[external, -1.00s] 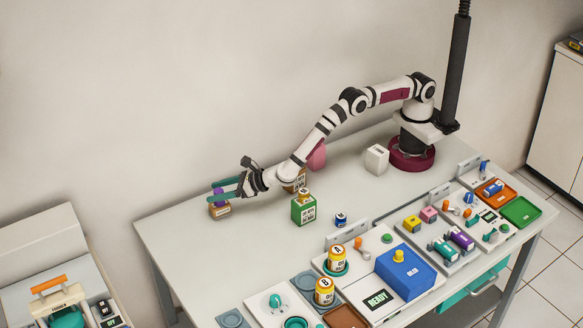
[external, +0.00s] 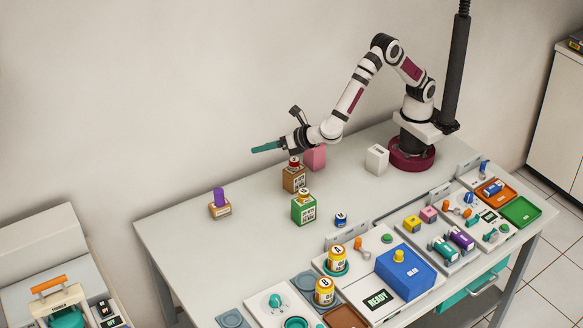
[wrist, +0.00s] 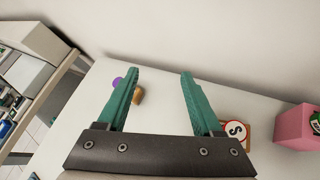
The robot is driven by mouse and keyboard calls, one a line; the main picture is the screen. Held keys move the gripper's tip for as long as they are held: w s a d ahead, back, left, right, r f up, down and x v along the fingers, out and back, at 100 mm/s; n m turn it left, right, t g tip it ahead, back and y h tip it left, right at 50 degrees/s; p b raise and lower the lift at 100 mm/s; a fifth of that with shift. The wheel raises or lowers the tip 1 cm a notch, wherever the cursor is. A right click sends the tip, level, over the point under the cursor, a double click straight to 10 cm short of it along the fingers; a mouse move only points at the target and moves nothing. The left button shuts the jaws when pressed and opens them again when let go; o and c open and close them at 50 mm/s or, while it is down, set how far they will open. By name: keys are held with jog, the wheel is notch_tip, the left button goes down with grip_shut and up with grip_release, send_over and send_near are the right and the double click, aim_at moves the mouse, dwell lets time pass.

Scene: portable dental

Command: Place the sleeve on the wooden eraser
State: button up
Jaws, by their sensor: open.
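The purple sleeve (external: 219,194) stands upright on top of the small wooden eraser (external: 220,211), which has a pale label on its front. They are near the table's back left edge. In the wrist view the purple sleeve (wrist: 118,82) and the wooden eraser (wrist: 138,95) are partly hidden behind the left finger. My gripper (external: 267,147) has teal fingers and is open and empty. It is above the table, to the right of and higher than the sleeve, apart from it. In the wrist view its spread fingers (wrist: 160,74) have nothing between them.
A brown labelled box (external: 294,180) with a red-topped item stands below my wrist. A green box (external: 303,210) is in front of it, and a pink block (external: 315,157) is behind to the right. Trays and bottles fill the table's front right. The table around the eraser is clear.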

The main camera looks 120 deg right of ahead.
jog(key=s+d+r+m+g+y, duration=0.1)
jog(key=s+r+m+g, duration=0.2)
jog(key=s+m, duration=0.5)
jog(key=s+d+r+m+g+y, duration=0.1)
jog(key=s+r+m+g+y, duration=0.3)
jog(key=s, duration=0.8)
jog(key=s+a+f+m+y, duration=0.1)
jog(key=s+a+m+y, duration=0.2)
jog(key=s+a+m, duration=0.4)
jog(key=s+a+f+m+y, duration=0.1)
jog(key=s+a+m+y, duration=0.3)
jog(key=s, duration=0.9)
jog(key=a+m, duration=0.2)
jog(key=a, duration=0.2)
jog(key=shift+f+m, duration=0.25)
jog(key=shift+m, duration=0.15)
